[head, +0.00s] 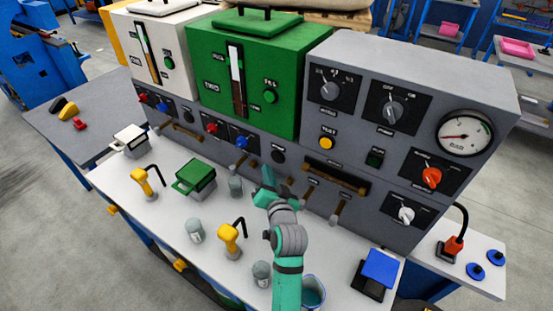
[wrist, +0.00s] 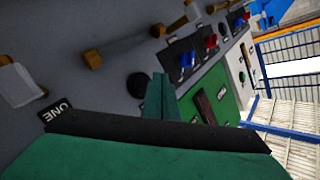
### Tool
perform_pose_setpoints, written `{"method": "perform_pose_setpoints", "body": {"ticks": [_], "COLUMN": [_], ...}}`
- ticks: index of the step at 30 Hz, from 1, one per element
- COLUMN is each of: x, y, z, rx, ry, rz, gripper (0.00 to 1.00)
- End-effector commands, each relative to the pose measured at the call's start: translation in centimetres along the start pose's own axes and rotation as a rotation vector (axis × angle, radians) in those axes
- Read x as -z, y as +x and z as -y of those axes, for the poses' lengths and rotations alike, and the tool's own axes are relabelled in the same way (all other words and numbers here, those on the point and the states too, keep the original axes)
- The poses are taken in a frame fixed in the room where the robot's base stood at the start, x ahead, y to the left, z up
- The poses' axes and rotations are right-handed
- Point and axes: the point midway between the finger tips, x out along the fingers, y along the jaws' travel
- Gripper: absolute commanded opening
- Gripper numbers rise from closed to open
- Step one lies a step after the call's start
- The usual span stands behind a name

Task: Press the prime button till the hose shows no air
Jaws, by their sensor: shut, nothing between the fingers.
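My gripper (head: 267,178) is shut and empty in front of the grey panel, below the green unit (head: 215,80). A dark round button (head: 278,157) sits on the panel just above and behind the fingertips. In the wrist view this button (wrist: 138,85) lies close beside the teal finger (wrist: 160,98); I cannot tell whether they touch. The labels are too small to tell which button is the prime one.
A yellow button (head: 327,143), a dark green button (head: 375,157), knobs and a pressure gauge (head: 465,134) are on the right panel. Yellow-handled tools (head: 229,238), cups (head: 195,230) and a blue block (head: 380,268) stand on the white bench (head: 165,230).

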Motion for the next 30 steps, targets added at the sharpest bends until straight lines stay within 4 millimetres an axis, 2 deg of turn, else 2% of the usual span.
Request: {"method": "perform_pose_setpoints", "body": {"ticks": [9,30], "x": [1.1,1.2], "y": [1.5,1.6], "z": [-1.2,-1.2], "rx": [-0.001,-0.001], "ry": [0.000,0.000], "rz": [-0.001,-0.001], "gripper": [0.00,0.00]}}
